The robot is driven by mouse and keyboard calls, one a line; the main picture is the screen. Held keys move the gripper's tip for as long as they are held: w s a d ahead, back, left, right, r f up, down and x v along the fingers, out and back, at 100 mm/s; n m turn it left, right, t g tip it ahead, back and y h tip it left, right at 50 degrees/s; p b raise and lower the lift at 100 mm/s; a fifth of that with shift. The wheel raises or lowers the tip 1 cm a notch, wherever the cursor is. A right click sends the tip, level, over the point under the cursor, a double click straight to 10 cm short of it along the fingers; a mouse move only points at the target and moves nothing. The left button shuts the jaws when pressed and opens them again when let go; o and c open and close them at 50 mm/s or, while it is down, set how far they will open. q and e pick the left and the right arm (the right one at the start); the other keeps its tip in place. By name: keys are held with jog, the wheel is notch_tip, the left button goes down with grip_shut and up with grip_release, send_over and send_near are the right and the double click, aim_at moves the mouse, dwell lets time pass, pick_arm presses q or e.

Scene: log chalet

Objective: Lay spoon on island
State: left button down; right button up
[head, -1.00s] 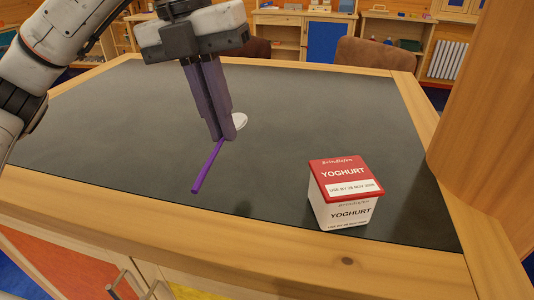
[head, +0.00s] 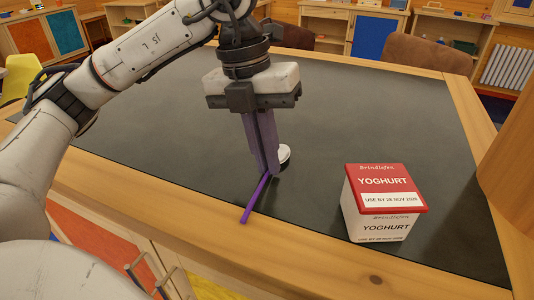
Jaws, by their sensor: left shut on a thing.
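The spoon has a purple handle (head: 254,200) and a pale, whitish bowl (head: 284,153). My left gripper (head: 266,172) points down over the island and is shut on the spoon near the middle. The handle slants toward the front edge and the bowl shows behind the fingers. The island (head: 180,150) has a dark grey top with a wooden border. The spoon is low over the dark top; I cannot tell whether it touches. My right gripper is not in view.
A red and white yoghurt box (head: 385,203) stands on the island to the right of the spoon. A wooden post (head: 515,180) rises at the right edge. Brown chairs (head: 425,52) stand behind the island. The dark top left of the gripper is clear.

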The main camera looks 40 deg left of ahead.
pick_arm(q)
jog(key=shift+f, duration=0.1)
jog(key=c, duration=1.9)
grip_release()
jog(key=r, duration=0.4)
jog(key=a+r+p, duration=0.1)
jog(key=r, duration=0.3)
jog(key=a+r+p, duration=0.1)
jog(key=r, duration=0.3)
jog(key=shift+s+a+r, duration=0.1)
jog(key=shift+s, duration=0.2)
